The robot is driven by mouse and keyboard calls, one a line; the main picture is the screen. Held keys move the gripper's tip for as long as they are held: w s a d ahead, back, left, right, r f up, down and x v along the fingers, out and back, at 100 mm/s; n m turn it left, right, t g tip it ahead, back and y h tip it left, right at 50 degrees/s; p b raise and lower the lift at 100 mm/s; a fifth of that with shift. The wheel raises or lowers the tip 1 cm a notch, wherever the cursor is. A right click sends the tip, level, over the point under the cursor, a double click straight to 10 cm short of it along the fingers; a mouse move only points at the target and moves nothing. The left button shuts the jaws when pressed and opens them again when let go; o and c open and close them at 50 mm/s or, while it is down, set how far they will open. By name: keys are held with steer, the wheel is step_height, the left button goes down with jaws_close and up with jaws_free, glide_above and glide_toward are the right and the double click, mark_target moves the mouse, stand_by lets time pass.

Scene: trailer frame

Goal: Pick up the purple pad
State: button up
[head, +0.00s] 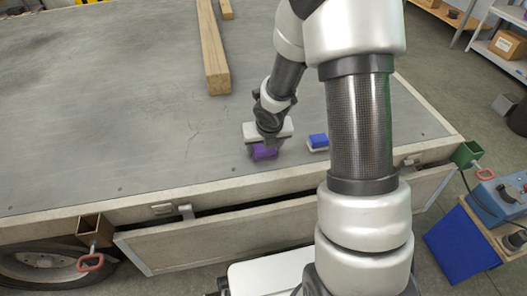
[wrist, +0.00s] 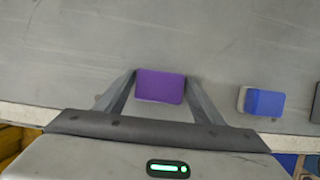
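The purple pad (head: 264,152) lies on the grey trailer bed near its front edge, a small block with its flat purple top up in the wrist view (wrist: 160,86). My gripper (head: 265,146) is right above it, pointing down. In the wrist view my gripper (wrist: 161,79) has its two fingers spread, one at each side of the pad. The gaps between fingertips and pad are too small to make out. The head view partly hides the pad behind the gripper.
A blue and white block (head: 318,142) lies just right of the pad. A long wooden beam (head: 213,50) lies farther back. The bed's front rim (head: 190,194) is close in front. The bed to the left (head: 100,120) is clear.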

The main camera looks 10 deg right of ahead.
steer(key=c, duration=0.6)
step_height(320, 180, up, 10)
steer(key=p, duration=0.6)
steer(key=shift+p, duration=0.4)
steer(key=o, duration=0.5)
steer(key=c, duration=0.4)
steer(key=shift+s, duration=0.1)
